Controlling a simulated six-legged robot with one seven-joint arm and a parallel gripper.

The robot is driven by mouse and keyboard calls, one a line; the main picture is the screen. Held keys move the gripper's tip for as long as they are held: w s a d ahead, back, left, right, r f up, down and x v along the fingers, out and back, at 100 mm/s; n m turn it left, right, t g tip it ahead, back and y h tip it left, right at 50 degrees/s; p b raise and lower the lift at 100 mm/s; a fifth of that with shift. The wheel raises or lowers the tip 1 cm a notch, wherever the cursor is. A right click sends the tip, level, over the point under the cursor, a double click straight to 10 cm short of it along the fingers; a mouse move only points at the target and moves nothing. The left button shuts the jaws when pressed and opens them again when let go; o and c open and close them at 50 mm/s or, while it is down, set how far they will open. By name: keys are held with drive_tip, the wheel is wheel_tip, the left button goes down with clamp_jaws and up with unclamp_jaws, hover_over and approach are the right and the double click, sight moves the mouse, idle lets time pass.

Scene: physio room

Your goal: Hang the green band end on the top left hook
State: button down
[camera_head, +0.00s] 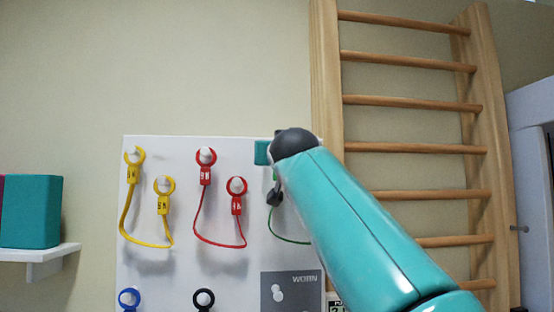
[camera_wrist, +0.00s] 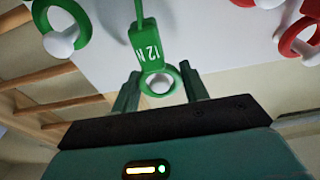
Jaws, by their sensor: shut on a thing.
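The green band end (camera_wrist: 149,52) is a green ring with a tag marked 12 N. My gripper (camera_wrist: 159,82) is shut on it, with one finger on each side of the ring. A white hook knob (camera_wrist: 159,84) shows through this ring; whether the ring is around the hook or just in front of it, I cannot tell. The band's other green end (camera_wrist: 40,14) sits around a white hook at the upper left of the wrist view. In the head view the green band (camera_head: 286,240) hangs in a loop, and my arm hides most of its ends.
A grey WORN panel (camera_head: 290,305) is at lower right. Wooden wall bars (camera_head: 410,102) stand to the right, a shelf (camera_head: 40,252) to the left.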

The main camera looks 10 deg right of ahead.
drive_tip(key=shift+s, duration=1.4)
drive_tip(key=shift+s, duration=0.1)
drive_tip(key=s, duration=0.2)
drive_tip(key=shift+s, duration=0.4)
drive_tip(key=d+f, duration=0.9)
drive_tip(key=f, duration=0.1)
drive_tip(key=shift+d+f, duration=0.15)
drive_tip(key=shift+f, duration=0.2)
drive_tip(key=d+f, duration=0.9)
drive_tip(key=f, duration=0.2)
